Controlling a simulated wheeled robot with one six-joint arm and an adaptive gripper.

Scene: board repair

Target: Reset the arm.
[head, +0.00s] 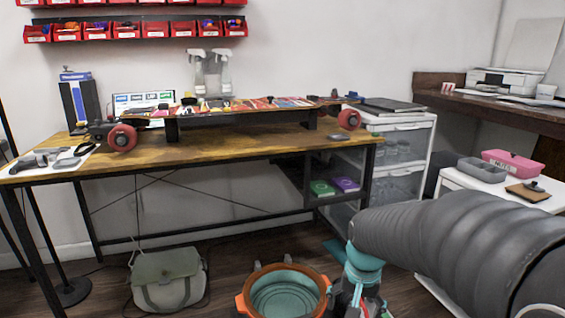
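My arm (460,240) reaches in from the right edge as a thick grey sleeve. It ends in a teal wrist part, with my gripper (360,300) below it at the bottom edge of the picture. The gripper hangs low, just right of an orange-rimmed teal bucket on the floor (243,302). Its fingertips are not clearly visible, so I cannot tell whether it is open or shut or holds anything.
A wooden workbench (240,148) stands ahead, with a skateboard (240,105) raised on a dark stand. A grey-green bag (168,280) lies on the floor. White drawers (405,165) and a white side table (455,182) with trays stand at right.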

